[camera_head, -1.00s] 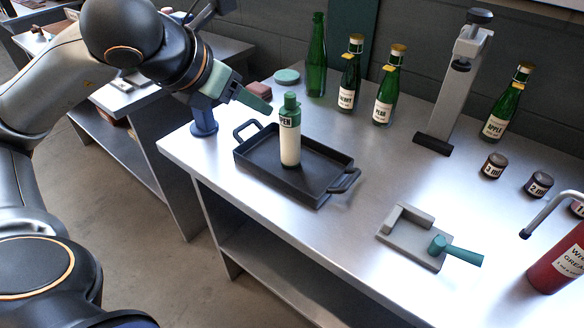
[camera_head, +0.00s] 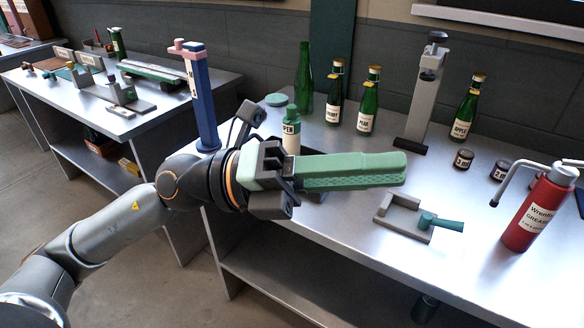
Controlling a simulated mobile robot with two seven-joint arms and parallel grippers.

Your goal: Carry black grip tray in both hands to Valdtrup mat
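The black grip tray is almost wholly hidden behind my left gripper. Only a dark sliver of the tray (camera_head: 316,197) shows below the fingers. A green-capped bottle with a label reading OPEN (camera_head: 291,132) rises behind the gripper, its base hidden. My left gripper (camera_head: 398,170) is in front of the tray in the view, its long green fingers pointing right. The fingers overlap from this side, so their gap is hidden. I cannot tell whether they touch anything. My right gripper is out of view. Small signs stand on the left bench, too small to read, so I cannot identify the Valdtrup mat.
A blue post (camera_head: 203,100) stands at the bench's left corner. Green bottles (camera_head: 367,110) and a grey press stand (camera_head: 422,95) are at the back. A grey fixture (camera_head: 405,215) and a red grease bottle (camera_head: 537,212) are at right. A second bench (camera_head: 140,122) stands left.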

